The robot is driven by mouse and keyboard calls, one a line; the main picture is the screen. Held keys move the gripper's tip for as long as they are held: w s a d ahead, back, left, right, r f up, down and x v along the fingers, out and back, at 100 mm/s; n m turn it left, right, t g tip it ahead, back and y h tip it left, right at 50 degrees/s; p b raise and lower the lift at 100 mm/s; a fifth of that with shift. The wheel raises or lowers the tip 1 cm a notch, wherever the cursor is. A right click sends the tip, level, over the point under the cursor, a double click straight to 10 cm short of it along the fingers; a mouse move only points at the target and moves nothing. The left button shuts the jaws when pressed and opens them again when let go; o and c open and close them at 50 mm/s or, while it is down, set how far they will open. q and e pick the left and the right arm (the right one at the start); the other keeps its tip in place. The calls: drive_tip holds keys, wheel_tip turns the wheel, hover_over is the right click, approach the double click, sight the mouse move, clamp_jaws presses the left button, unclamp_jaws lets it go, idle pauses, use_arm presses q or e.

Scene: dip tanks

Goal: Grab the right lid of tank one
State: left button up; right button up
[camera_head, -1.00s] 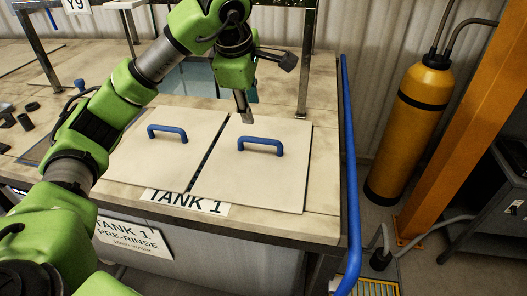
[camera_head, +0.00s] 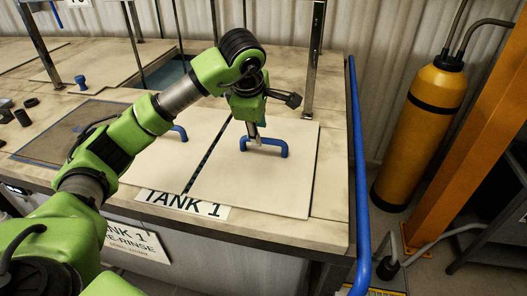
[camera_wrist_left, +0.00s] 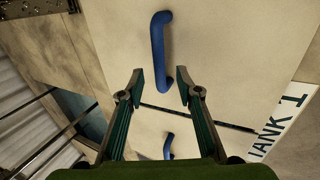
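The right lid of tank one (camera_head: 265,185) is a pale square panel lying flat, with a blue handle (camera_head: 272,145). My left gripper (camera_head: 254,138) is over the left end of this handle, fingers pointing down. In the left wrist view, my left gripper (camera_wrist_left: 160,80) is open, and the near end of the blue handle (camera_wrist_left: 157,42) shows between the fingertips. Whether a finger touches it I cannot tell. The left lid (camera_head: 150,155) lies beside it across a narrow dark gap; my arm partly hides its blue handle (camera_head: 180,132). My right gripper is not in view.
A TANK 1 label (camera_head: 182,204) sits at the front of the gap. A blue rail (camera_head: 360,170) runs along the bench's right side. A metal post (camera_head: 313,65) stands behind the right lid. A yellow cylinder (camera_head: 418,130) stands further right.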

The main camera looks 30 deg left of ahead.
sight(264, 139)
use_arm(q)
drive_tip(key=shift+w+f, duration=0.2)
drive_tip(key=shift+f, duration=0.1)
drive_tip(key=p+x, duration=0.2)
drive_tip(key=x, duration=0.1)
drive_tip(key=p+x, duration=0.1)
drive_tip(key=shift+w+d+f, duration=0.2)
drive_tip(key=shift+d, duration=0.1)
drive_tip(key=shift+w+f, duration=0.15)
drive_tip(key=shift+f, duration=0.2)
clamp_jaws()
drive_tip(key=shift+w+r, duration=0.1)
drive_tip(key=shift+r, duration=0.05)
